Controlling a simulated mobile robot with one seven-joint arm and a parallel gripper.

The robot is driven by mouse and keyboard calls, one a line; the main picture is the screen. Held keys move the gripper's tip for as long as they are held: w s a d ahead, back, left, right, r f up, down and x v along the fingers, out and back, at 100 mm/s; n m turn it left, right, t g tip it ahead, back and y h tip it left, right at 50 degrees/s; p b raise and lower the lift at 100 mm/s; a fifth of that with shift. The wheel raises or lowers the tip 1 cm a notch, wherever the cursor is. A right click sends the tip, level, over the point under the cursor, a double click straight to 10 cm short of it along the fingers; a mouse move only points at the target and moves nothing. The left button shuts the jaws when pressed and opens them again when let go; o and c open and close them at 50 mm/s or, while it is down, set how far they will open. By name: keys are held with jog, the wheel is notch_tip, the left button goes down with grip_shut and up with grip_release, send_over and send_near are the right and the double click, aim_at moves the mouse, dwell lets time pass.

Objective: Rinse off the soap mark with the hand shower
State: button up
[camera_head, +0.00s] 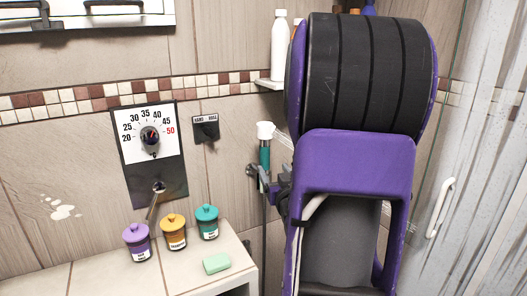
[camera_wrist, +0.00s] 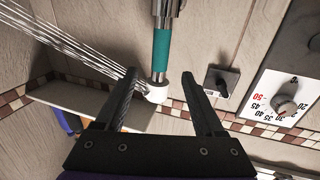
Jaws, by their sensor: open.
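The hand shower, with a teal handle and white head (camera_head: 265,131), is upright at its wall holder, and thin water jets leave its head. In the wrist view its teal handle (camera_wrist: 162,52) shows between my fingers. My gripper (camera_wrist: 163,77) is open, one finger on each side of the hand shower, with no grip visible; I cannot tell the depth gap. In the head view my gripper (camera_head: 272,188) is partly hidden by my arm. The white soap mark (camera_head: 62,211) is on the wall tiles at the left.
A temperature dial (camera_head: 150,136) and a selector knob (camera_head: 206,129) are on the wall. A ledge (camera_head: 190,274) holds purple, orange and teal jars and a green soap bar (camera_head: 216,263). A corner shelf with bottles (camera_head: 279,45) is behind my arm. A glass panel (camera_head: 480,180) stands at right.

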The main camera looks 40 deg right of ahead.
aim_at(263, 150)
jog(key=p+x, duration=0.1)
jog(key=x, duration=1.2)
jog(key=shift+w+d, duration=0.25)
jog(key=shift+w, duration=0.1)
jog(key=shift+c, duration=0.3)
grip_shut()
jog(key=shift+r, duration=0.15)
jog(key=shift+r+p, duration=0.75)
jog(key=shift+r, duration=2.9)
